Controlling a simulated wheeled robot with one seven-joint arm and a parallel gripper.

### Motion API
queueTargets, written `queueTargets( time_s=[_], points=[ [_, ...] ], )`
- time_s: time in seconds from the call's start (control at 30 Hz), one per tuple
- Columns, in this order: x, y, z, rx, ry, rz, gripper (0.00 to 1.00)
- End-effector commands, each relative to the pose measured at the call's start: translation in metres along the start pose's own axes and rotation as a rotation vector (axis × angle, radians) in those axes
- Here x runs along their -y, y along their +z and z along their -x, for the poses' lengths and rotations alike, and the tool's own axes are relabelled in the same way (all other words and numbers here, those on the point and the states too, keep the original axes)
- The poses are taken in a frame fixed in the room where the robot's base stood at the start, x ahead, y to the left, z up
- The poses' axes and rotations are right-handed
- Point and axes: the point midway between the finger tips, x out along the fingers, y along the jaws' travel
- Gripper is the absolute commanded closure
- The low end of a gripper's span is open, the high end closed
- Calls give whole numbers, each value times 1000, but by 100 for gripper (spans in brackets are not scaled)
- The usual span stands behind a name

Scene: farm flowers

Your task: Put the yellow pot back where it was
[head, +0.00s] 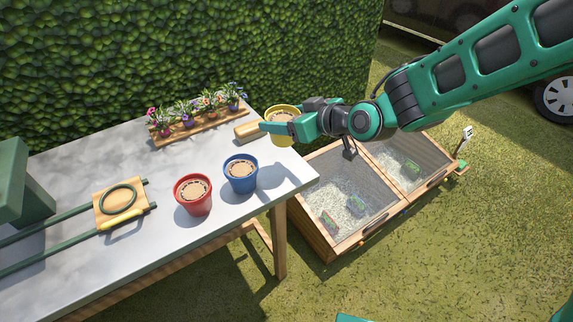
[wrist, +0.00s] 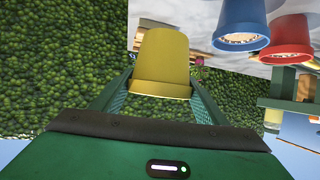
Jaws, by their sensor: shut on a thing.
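The yellow pot (head: 284,110) is at the far right corner of the grey table (head: 150,215), partly hidden behind my gripper (head: 290,127) in the head view. In the wrist view the yellow pot (wrist: 163,62) sits between my two fingers (wrist: 160,100), and my gripper is shut on it. The pot appears upright in the head view. Whether its base touches the table cannot be told. The blue pot (head: 241,175) and the red pot (head: 193,196) stand upright on the table, nearer the front. Both also show at the upper right of the wrist view.
A wooden flower tray (head: 200,128) with several small flowers lies along the table's back, by a hedge (head: 200,50). A wooden board (head: 120,205) with a ring and yellow-handled tool lies left. Cold frames (head: 345,195) stand right of the table. The table's middle is clear.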

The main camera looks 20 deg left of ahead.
Motion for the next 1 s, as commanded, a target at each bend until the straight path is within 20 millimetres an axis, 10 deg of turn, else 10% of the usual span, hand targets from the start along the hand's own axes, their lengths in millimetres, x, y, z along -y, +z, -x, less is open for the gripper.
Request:
queueTargets(
  time_s=[0.3, 1.0],
  points=[
    [0, 3, -2, 0, 0, 0, 67],
    [1, 77, -38, 3, -2, -1, 67]
  ],
)
